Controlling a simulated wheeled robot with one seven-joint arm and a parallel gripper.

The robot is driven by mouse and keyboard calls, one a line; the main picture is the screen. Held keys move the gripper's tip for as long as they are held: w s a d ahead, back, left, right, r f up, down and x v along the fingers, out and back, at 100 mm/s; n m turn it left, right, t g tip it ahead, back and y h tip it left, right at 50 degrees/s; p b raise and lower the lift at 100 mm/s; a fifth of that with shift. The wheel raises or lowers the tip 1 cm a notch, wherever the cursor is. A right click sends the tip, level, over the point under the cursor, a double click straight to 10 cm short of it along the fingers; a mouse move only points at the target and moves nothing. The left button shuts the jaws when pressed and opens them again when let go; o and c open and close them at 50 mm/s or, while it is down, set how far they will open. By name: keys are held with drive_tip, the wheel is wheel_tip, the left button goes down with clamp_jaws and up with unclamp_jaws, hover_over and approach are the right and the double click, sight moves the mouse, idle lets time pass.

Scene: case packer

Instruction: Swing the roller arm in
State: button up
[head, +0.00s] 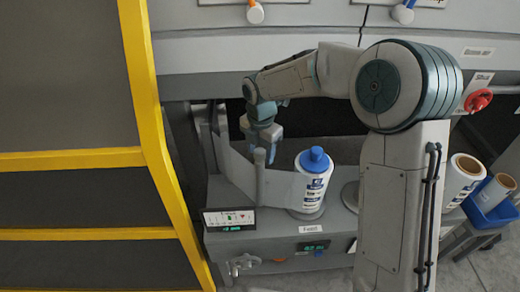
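The roller arm appears to be the grey upright post (260,178) with a rounded top, on the machine's ledge left of the bottle. A pale, see-through sheet (236,170) runs past it from the upper left toward the bottle. A white bottle (311,191) with a blue cap stands upright on the ledge. My gripper (266,150) points down at the post's top, left of the bottle. The post and the gripper overlap in this view, so I cannot tell whether they touch. The small fingers do not show clearly whether they are open or shut.
A yellow-framed guard (150,100) stands at the left. A small display panel (229,219) is on the ledge's front left. A red knob (478,100) is at the right. A blue bin (490,208) and white rolls (462,178) stand at the lower right. My arm covers the right middle.

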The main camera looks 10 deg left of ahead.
wheel_tip(320, 180, up, 14)
idle(0.6)
drive_tip(key=shift+s+f, duration=0.1)
drive_tip(key=s+d+f+m+t, duration=0.1)
drive_tip(key=s+d+m, duration=0.9)
drive_tip(key=m, duration=0.5)
drive_tip(key=s+d+f+m+t, duration=0.2)
drive_tip(key=s+d+m, duration=0.9)
drive_tip(key=d+m, duration=0.4)
drive_tip(key=shift+d+f, duration=0.15)
drive_tip(key=shift+f, duration=0.15)
idle(0.5)
